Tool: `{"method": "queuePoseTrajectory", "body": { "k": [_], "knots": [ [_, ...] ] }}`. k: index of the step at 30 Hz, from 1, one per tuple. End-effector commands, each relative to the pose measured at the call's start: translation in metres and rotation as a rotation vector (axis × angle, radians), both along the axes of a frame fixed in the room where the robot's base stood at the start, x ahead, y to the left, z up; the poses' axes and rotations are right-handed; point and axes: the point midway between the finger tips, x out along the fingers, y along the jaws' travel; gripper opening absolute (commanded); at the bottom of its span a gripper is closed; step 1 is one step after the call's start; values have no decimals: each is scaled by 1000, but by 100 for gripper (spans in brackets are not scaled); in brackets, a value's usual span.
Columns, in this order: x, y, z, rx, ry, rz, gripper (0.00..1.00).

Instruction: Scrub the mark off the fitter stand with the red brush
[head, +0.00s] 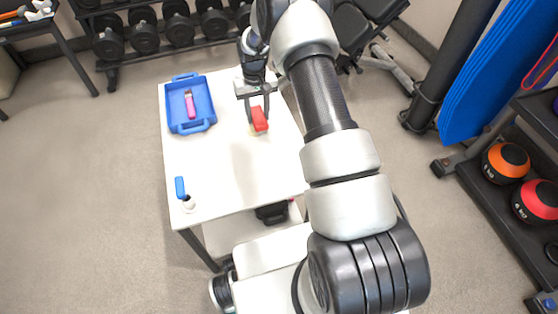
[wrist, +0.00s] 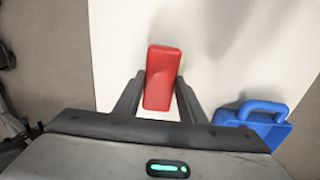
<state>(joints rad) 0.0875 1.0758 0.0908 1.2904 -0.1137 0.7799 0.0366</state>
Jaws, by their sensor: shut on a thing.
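My gripper (head: 258,108) is shut on the red brush (head: 260,119), over the right part of the white stand top (head: 225,170). In the wrist view the red brush (wrist: 163,80) sits between the two fingers (wrist: 160,98), with a pale edge, perhaps bristles, showing at its right side. I cannot tell whether the brush touches the surface. No mark shows on the visible part of the top; one may be hidden under the brush or arm.
A blue tray (head: 173,105) with a pink-handled brush (head: 190,104) lies at the back left of the top; its handle also shows in the wrist view (wrist: 264,107). A blue-handled item (head: 180,187) stands in a white holder (head: 189,204) at the front left. Dumbbells (head: 145,38) rack behind.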

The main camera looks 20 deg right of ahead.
Motion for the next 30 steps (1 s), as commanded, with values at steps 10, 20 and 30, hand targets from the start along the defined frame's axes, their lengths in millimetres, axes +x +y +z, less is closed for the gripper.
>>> {"method": "queuePoseTrajectory", "body": {
  "k": [10,20,30],
  "knots": [
    [0,0,-5,0,0,0,0],
    [0,0,-12,0,0,0,0],
    [-22,0,-8,0,1,0,0]
  ]
}}
